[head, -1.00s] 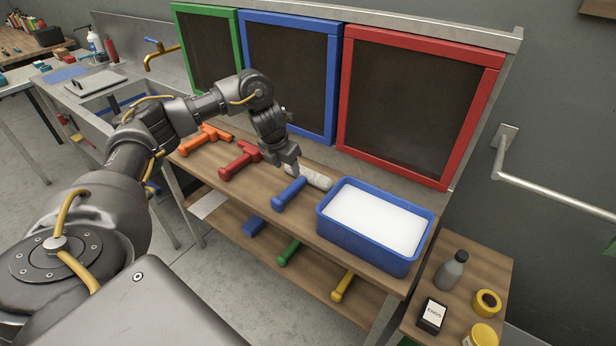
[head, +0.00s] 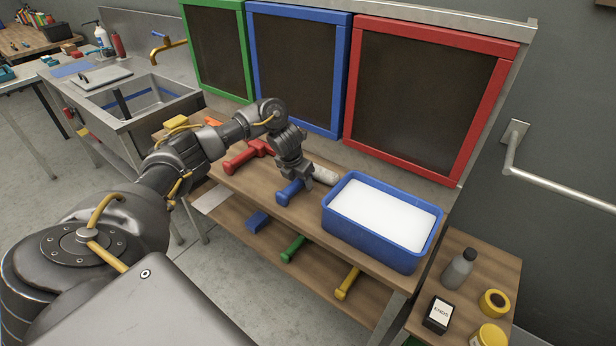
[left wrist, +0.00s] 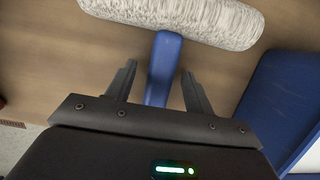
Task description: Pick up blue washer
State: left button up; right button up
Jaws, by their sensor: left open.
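The blue washer has a blue handle (head: 288,193) and a white fluffy roller head (head: 325,174). It lies on the wooden shelf top, just left of the blue tub. My left gripper (head: 304,184) is above the washer and partly hides it in the head view. In the left wrist view the left gripper (left wrist: 158,85) is open, with one finger on each side of the blue handle (left wrist: 164,62). The white roller head (left wrist: 185,18) lies crosswise beyond the fingertips. Whether the fingers touch the handle cannot be told. My right gripper is not in view.
A blue tub (head: 377,247) of white foam stands close to the right; its side also shows in the left wrist view (left wrist: 285,105). A red washer (head: 243,160) lies to the left. Framed dark panels stand behind. Green (head: 293,249) and yellow (head: 348,283) handles are on the lower shelf.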

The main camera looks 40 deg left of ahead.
pick_arm(q)
jog(key=shift+f, duration=0.2)
jog(key=shift+f, duration=0.2)
dwell(0.3)
jog(key=shift+c, duration=0.3)
jog(key=c, duration=1)
